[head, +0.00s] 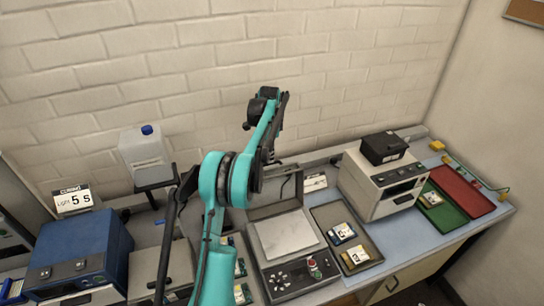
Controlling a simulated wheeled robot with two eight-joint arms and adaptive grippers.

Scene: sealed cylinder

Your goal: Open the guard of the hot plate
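The hot plate (291,275) stands on the bench, with a bare light-grey square top (287,236) and a front panel with buttons and a red knob. A grey panel (262,209), apparently its guard, stands raised along the back edge, partly hidden by my arm. The top looks uncovered. My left arm rises from the bottom, and its dark end parts are above and behind the hot plate. My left gripper (268,154) seems to hang near the raised panel; its fingers are too small and dark to read, and contact cannot be told. My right gripper is not in view.
A dark tray (318,212) with labelled packets lies right of the hot plate. Beyond are a white device (381,183) with a black box on top, and green (451,222) and red (465,188) trays. A blue device (80,250) and a white bottle (145,150) stand left.

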